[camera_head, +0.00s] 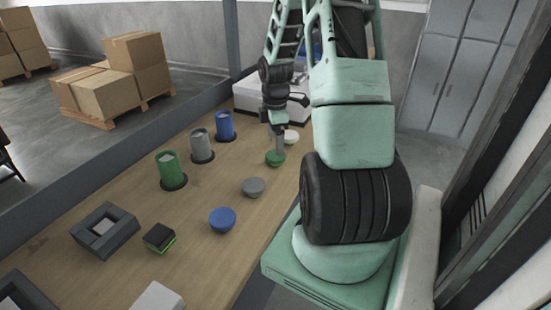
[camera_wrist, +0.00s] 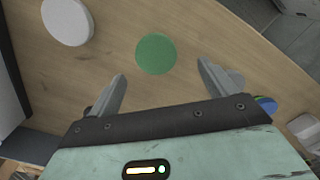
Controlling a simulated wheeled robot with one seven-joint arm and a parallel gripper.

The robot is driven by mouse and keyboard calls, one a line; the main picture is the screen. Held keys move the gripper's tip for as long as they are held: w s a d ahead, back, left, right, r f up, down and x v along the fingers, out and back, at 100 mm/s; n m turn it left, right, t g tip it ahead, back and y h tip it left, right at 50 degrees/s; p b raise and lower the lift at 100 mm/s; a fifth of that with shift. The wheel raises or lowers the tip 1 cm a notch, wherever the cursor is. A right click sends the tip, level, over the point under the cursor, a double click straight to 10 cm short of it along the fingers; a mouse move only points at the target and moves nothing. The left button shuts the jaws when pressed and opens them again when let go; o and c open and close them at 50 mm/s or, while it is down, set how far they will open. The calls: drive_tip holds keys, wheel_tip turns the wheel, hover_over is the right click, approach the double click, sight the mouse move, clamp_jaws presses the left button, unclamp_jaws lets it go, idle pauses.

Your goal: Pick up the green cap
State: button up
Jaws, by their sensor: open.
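The green cap (camera_head: 275,158) lies on the wooden table in the head view, right below my gripper (camera_head: 277,142). In the wrist view the green cap (camera_wrist: 156,54) is a round disc, seen beyond and between the two fingertips of my gripper (camera_wrist: 161,68). My fingers are spread apart with nothing between them. How much height separates the fingertips from the cap is hard to tell.
A white cap (camera_head: 291,137) lies behind the green one; a grey cap (camera_head: 253,187) and a blue cap (camera_head: 222,219) lie in front. Green (camera_head: 171,170), grey (camera_head: 201,146) and blue (camera_head: 225,126) cylinders stand to the left. A dark square fixture (camera_head: 105,231) sits at front left.

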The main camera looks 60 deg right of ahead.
sight(276, 159)
drive_tip(key=shift+d+f+p, duration=0.25)
drive_tip(key=shift+f, duration=1.55)
drive_tip(key=shift+d+f+p, duration=0.2)
drive_tip(key=shift+f+p, duration=0.05)
drive_tip(key=shift+f, duration=1.5)
drive_tip(key=c, duration=1)
